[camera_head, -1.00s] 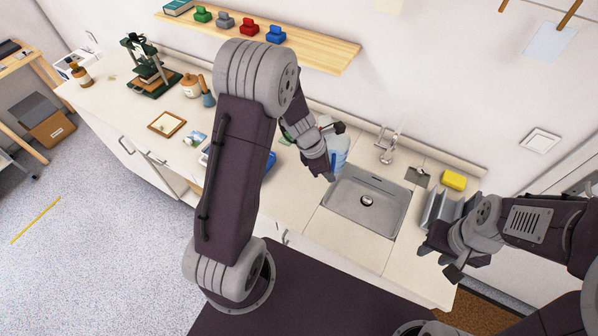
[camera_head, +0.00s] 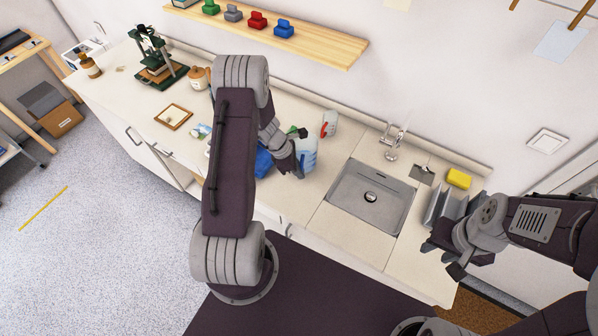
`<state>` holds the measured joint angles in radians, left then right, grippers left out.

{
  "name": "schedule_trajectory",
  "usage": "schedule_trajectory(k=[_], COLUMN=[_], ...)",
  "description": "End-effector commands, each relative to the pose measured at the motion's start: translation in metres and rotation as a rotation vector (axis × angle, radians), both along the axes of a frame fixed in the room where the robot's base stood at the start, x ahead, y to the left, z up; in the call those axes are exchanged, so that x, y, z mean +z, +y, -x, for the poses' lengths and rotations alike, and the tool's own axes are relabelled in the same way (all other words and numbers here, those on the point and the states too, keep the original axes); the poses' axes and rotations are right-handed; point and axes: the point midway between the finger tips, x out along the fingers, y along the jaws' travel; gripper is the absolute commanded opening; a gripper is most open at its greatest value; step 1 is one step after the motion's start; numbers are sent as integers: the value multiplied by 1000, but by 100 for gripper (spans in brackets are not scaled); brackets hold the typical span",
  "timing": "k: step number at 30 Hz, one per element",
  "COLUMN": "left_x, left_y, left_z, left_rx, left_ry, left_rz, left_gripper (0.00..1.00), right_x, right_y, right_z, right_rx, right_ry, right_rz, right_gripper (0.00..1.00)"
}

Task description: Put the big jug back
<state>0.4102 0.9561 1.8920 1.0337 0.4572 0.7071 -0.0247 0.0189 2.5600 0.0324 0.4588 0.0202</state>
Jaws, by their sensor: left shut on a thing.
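A translucent pale-blue jug (camera_head: 307,153), which I take for the big jug, is at the counter just left of the sink (camera_head: 370,197). My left gripper (camera_head: 297,165) is shut on its left side. The arm and gripper hide part of the jug, and I cannot tell whether its base touches the counter. A smaller clear jug with red on it (camera_head: 329,123) stands behind it near the wall. My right gripper (camera_head: 443,260) looks open and empty, in front of the grey rack right of the sink.
A blue object (camera_head: 263,161) and a green item (camera_head: 293,131) are close to the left gripper. The faucet (camera_head: 393,145) and a yellow sponge (camera_head: 458,179) are behind and right of the sink. A wooden shelf (camera_head: 330,52) overhangs the counter's back. A small frame (camera_head: 173,116) lies further left.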

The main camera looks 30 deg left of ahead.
Motion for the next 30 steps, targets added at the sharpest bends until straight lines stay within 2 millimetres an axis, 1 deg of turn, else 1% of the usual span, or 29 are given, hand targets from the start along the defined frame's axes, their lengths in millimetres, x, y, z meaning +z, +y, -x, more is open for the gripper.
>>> schedule_trajectory(k=[1, 3, 9, 14, 15, 16, 17, 25, 27, 29, 30], left_x=[-6, -10, -10, -15, -13, -13, -13, -12, -6, 0, 8], left_y=[0, 0, 0, 0, 0, 0, 0, 0, 0, 4, 7], left_z=[0, 0, -1, -1, 0, 0, 0, 0, 0, 0, 2], left_rx=[1, 0, 0, 0, -1, -1, 0, 0, 1, 1, 3], left_ry=[1, -1, -2, -2, -1, -1, 0, 0, -2, -5, -6], left_rz=[1, 0, -1, -1, -2, -2, -1, -1, -1, -2, -2], left_gripper=[0, 0, 0, 0, 23, 31, 33, 33, 33, 33, 33], right_x=[0, 0, 0, -5, -3, -3, -3, -2, 4, 1, 1], right_y=[0, 0, 0, 0, 0, 0, 0, 0, 0, 0, 0], right_z=[0, 0, 0, 0, 0, 0, 0, 0, 0, 0, 0], right_rx=[0, 0, 0, 0, 0, 0, 0, 0, 0, 0, 0], right_ry=[0, 0, 0, 0, 0, 0, 0, 0, 0, 0, 0], right_rz=[0, 0, 0, 0, 0, 0, 0, 0, 0, 0, 0], right_gripper=[36, 36, 36, 36, 36, 36, 36, 36, 36, 36, 36])
